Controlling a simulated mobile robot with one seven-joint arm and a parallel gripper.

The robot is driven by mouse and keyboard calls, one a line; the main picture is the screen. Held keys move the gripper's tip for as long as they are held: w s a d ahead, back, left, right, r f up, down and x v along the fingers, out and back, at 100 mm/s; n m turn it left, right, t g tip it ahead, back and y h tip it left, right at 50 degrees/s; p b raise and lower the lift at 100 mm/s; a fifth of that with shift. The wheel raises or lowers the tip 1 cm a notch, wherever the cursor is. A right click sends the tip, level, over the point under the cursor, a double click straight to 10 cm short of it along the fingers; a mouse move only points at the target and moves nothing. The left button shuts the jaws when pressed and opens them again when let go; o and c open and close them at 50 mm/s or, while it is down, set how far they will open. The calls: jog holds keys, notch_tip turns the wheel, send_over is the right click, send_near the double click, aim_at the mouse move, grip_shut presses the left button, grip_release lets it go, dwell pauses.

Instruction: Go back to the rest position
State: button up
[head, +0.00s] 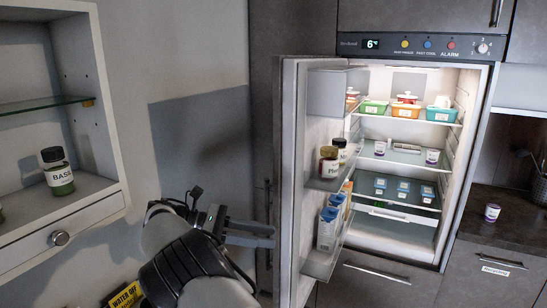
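My arm comes up from the bottom of the head view. My gripper (272,235) points right, towards the outer face of the open fridge door (290,170). Its two fingers show one above the other with a gap between them, and I see nothing held. The fingertips appear close to the door's edge; I cannot tell whether they touch it. The fridge (465,150) stands open and lit, with its door swung out to the left.
Coloured tubs (405,108) and small jars stand on the fridge shelves. Jars and cartons (328,228) fill the door racks. A wall cabinet (100,130) with a "BASIL" jar (57,172) is at left. A small jar (492,212) stands on the right counter (515,222).

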jog(key=s+d+r+m+g+y+p, duration=0.1)
jog(key=s+d+r+m+y, duration=0.3)
jog(key=d, duration=0.4)
jog(key=s+d+r+m+y+p, duration=0.1)
jog(key=s+d+r+m+y, duration=0.3)
jog(key=d, duration=0.4)
jog(key=s+r+m+t+y+p, duration=0.1)
jog(key=s+m+t+y, duration=0.2)
jog(key=s, duration=0.7)
jog(key=s+r+m+t+y+p, duration=0.1)
jog(key=s+r+m+t+y, duration=0.1)
jog(key=s+m, duration=0.4)
jog(key=s+d+t+y, duration=0.1)
jog(key=s+y, duration=0.1)
jog(key=s, duration=0.2)
jog(key=shift+s+r+m+y, duration=0.25)
jog(key=shift+r+m+y, duration=0.05)
